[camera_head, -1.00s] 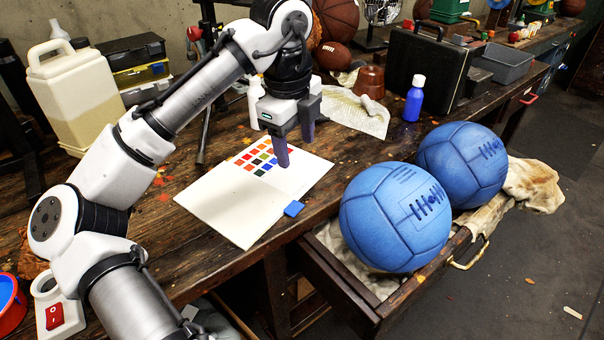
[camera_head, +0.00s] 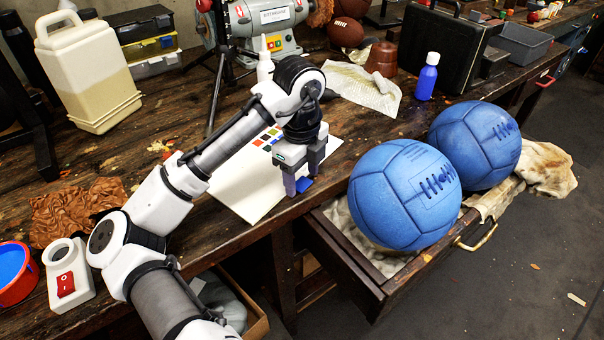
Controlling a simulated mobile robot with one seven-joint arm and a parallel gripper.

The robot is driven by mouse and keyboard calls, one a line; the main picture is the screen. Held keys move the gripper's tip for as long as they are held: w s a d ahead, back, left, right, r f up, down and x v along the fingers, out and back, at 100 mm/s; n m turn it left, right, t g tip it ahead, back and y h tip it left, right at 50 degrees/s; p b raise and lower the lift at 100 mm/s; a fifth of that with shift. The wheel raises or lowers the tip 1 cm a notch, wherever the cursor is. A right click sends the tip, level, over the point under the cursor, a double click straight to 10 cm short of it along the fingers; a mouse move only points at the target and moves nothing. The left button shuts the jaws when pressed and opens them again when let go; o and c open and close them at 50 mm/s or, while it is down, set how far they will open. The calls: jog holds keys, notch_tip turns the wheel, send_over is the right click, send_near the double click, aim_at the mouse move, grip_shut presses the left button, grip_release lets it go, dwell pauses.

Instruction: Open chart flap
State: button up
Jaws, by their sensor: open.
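The chart (camera_head: 243,192) is a white sheet lying flat on the workbench, with rows of coloured squares (camera_head: 266,139). My arm and gripper hide part of the squares and the chart's right side. A small blue tab (camera_head: 305,185) sits at the chart's front right edge. My gripper (camera_head: 302,182) is open and points down over that edge. Its two fingers stand either side of the tab in the picture. I cannot tell whether they touch it.
Two blue leather balls (camera_head: 404,196) (camera_head: 474,145) rest on an open drawer (camera_head: 345,262) just right of the chart. A blue bottle (camera_head: 427,78), a brown pot (camera_head: 381,60) and a cloth stand behind. A white jug (camera_head: 92,85) is at the left.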

jog(key=shift+f, duration=0.15)
jog(key=shift+c, duration=0.2)
grip_shut()
jog(key=shift+r, duration=0.2)
